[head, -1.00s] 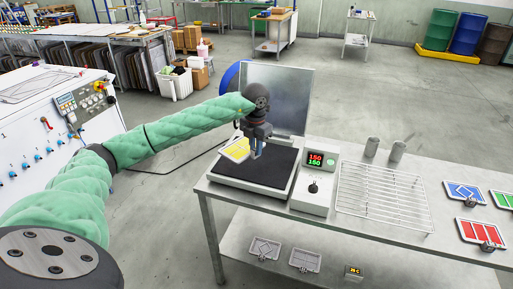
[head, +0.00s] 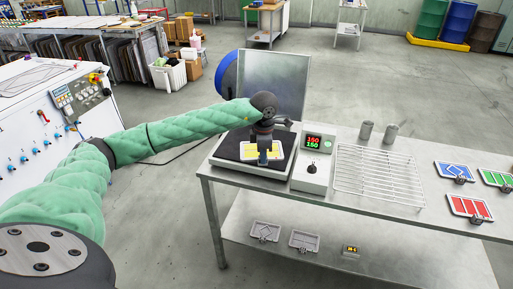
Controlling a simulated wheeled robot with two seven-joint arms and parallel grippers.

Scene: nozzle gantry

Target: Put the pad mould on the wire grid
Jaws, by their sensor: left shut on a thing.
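My left gripper (head: 263,158) reaches in from the left and is shut on a yellow mould (head: 274,150) with a pale frame. The fingers partly cover it. The mould is at the dark plate of the hot press (head: 229,151); I cannot tell whether it touches the plate or is just above it. The wire grid (head: 378,178) lies on the table to the right of the press's control box and is empty. My right gripper is not in view.
The control box (head: 312,172) stands between press and grid, its display reading 150 twice. Two metal cylinders (head: 366,132) stand behind the grid. The raised press lid (head: 274,85) stands behind.

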